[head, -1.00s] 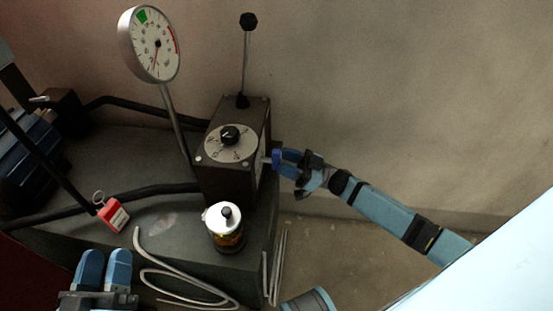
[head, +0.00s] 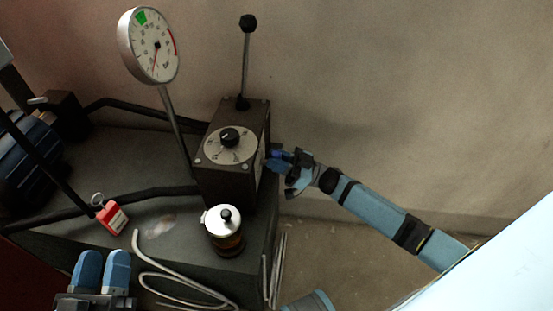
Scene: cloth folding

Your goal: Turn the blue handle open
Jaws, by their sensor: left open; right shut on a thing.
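The blue handle (head: 271,163) is on the right side of a dark box (head: 228,183) that has a round dial on its front. My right gripper (head: 278,160) is at that side of the box, shut on the blue handle. Its fingers hide much of the handle, so its exact angle cannot be told. My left gripper (head: 103,272) is at the bottom left with two blue fingers, open and empty, apart from the box.
A jar with a metal lid (head: 225,232), a red padlock tag (head: 113,219) and a bent grey tube (head: 165,276) are in front.

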